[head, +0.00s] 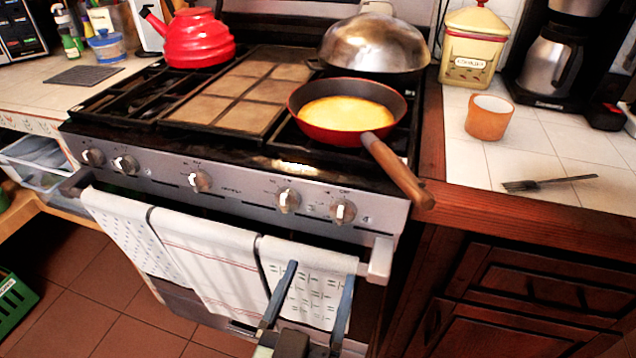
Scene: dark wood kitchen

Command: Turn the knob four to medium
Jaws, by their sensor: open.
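The stove's front panel (240,187) carries a row of silver-grey knobs with pale pointer bars. Counting from the left, knob four (288,200) is the second from the right, and its pale bar looks close to upright. The rightmost knob (343,211) is beside it. My gripper (321,270) is open and empty, with two blue-grey fingers pointing up. It is below the knobs in the picture, in front of the right towel, and touches no knob.
The oven handle (380,262) sticks out below the knobs, with towels (205,262) hanging from it. A red pan (310,127) with yellow food sits on the stove, its wooden handle (398,172) jutting past the front right edge. A red kettle (195,40) stands at the back left.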

